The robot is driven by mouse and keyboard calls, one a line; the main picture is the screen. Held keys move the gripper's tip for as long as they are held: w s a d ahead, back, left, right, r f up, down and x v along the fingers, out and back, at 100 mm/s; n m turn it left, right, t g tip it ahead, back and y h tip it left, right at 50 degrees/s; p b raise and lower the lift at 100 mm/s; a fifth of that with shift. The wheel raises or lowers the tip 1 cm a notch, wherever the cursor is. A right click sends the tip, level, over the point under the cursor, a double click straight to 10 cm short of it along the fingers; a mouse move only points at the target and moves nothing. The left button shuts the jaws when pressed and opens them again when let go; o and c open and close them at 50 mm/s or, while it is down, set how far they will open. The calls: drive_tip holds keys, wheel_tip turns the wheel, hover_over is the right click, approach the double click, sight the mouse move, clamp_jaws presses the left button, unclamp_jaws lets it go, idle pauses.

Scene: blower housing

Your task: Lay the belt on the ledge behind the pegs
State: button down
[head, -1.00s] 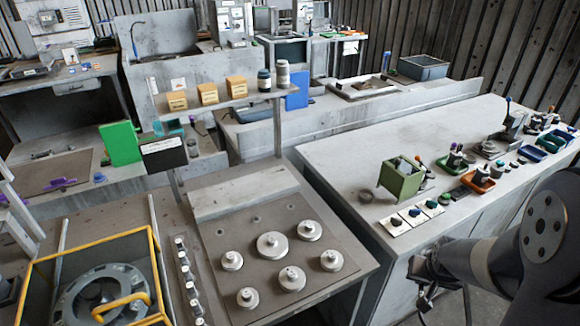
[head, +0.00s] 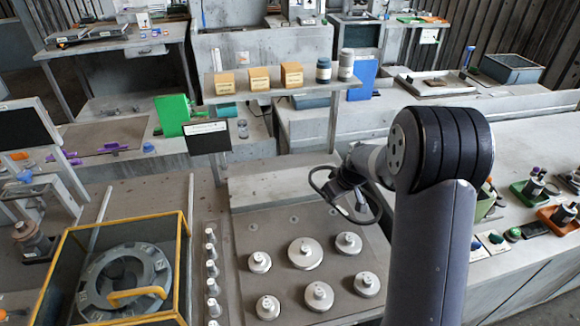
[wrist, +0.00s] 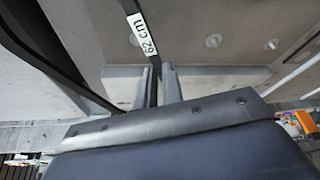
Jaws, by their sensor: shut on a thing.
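The belt (head: 372,218) is a thin black loop. My gripper (head: 345,182) is shut on it, and the loop hangs over the back right of the pulley board. In the wrist view the belt (wrist: 135,12) runs between my fingertips (wrist: 160,78) and carries a white "62 cm" label. Another dark stretch of it crosses the left of that view. The pale ledge (head: 265,187) lies along the board's back edge, left of and below my gripper; its right end is partly hidden. Several round metal pegs or pulleys (head: 305,253) stand on the board (head: 240,290) in front of it.
A row of small metal posts (head: 212,270) and a yellow-framed box (head: 184,260) stand left of the board. A shelf (head: 290,92) with boxes and jars rises behind the ledge, and a black sign (head: 207,138) stands at its left. The right bench is partly hidden by my arm.

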drive_tip(key=w+a+r+n+g+y, duration=0.1)
drive_tip(key=w+a+r+n+g, duration=0.1)
drive_tip(key=w+a+n, duration=0.35)
drive_tip(key=w+a+r+n+g, duration=0.2)
drive_tip(key=a+n+g, duration=0.1)
drive_tip(key=a+n, duration=0.45)
drive_tip(key=shift+n, duration=0.3)
drive_tip(key=shift+w+d+f+b, duration=0.1)
drive_tip(key=shift+d+f+b, duration=0.1)
drive_tip(key=shift+f+b, duration=1.05)
drive_tip(key=shift+w+d+f+b, duration=0.15)
drive_tip(key=shift+f+b, duration=0.5)
drive_tip(key=shift+f, duration=1.05)
drive_tip(key=shift+s+d+f+b, duration=0.1)
drive_tip(key=shift+d+f+b, duration=0.05)
drive_tip(key=shift+f+b, duration=0.15)
drive_tip(key=shift+f+b, duration=0.3)
drive_tip(key=shift+f, duration=0.05)
drive_tip(key=shift+f+b, duration=0.3)
drive_tip(key=shift+f, duration=0.1)
drive_tip(key=c, duration=1.5)
unclamp_jaws()
drive_tip(key=shift+o, duration=0.2)
